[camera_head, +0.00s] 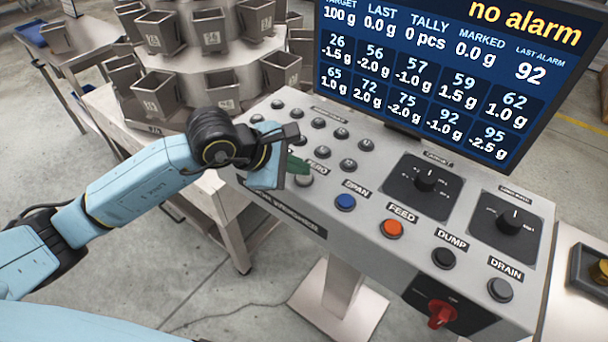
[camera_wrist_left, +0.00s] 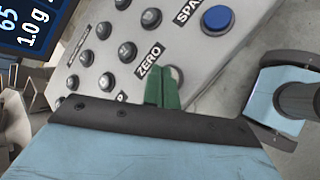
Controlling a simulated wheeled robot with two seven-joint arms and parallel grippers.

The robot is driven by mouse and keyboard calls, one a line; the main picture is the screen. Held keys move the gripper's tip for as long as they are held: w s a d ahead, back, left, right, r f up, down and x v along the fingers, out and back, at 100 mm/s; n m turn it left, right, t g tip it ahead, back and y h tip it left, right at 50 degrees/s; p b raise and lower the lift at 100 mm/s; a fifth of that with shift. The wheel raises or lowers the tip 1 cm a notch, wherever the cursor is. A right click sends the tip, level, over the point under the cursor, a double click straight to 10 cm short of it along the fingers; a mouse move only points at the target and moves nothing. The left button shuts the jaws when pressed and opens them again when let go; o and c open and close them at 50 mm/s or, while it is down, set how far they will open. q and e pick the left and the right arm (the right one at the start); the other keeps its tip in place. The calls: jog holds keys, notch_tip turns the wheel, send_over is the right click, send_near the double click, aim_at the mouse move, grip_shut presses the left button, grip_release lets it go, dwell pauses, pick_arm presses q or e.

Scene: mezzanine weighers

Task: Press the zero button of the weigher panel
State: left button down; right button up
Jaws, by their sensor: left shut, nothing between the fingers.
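The weigher panel (camera_head: 330,215) is a grey sloped console with labelled buttons. The zero button (camera_head: 303,180) is pale and partly hidden by my left gripper (camera_head: 298,165). In the wrist view, the zero button (camera_wrist_left: 177,74) shows beside the ZERO label, partly covered by the green fingers (camera_wrist_left: 162,88). My left gripper is shut and empty, its fingertips right at the button's edge. I cannot tell whether they touch it.
Blue span (camera_head: 345,202), orange feed (camera_head: 391,228), dump (camera_head: 443,257) and drain (camera_head: 500,289) buttons run along the panel's front. Small dark buttons (camera_head: 341,132) and two black dials (camera_head: 425,180) lie behind. A red switch (camera_head: 441,313) is on the front face. A screen (camera_head: 455,80) stands behind.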

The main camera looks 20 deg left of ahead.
aim_at(299, 178)
pick_arm(q)
jog(key=shift+f+b, duration=0.4)
jog(key=shift+r, duration=0.15)
dwell(0.5)
jog(key=shift+r+p, duration=0.45)
jog(key=shift+r, duration=0.25)
jog(key=shift+r, duration=0.1)
jog(key=shift+r+p, duration=1.4)
jog(key=shift+r, duration=1.1)
jog(key=shift+f, duration=0.1)
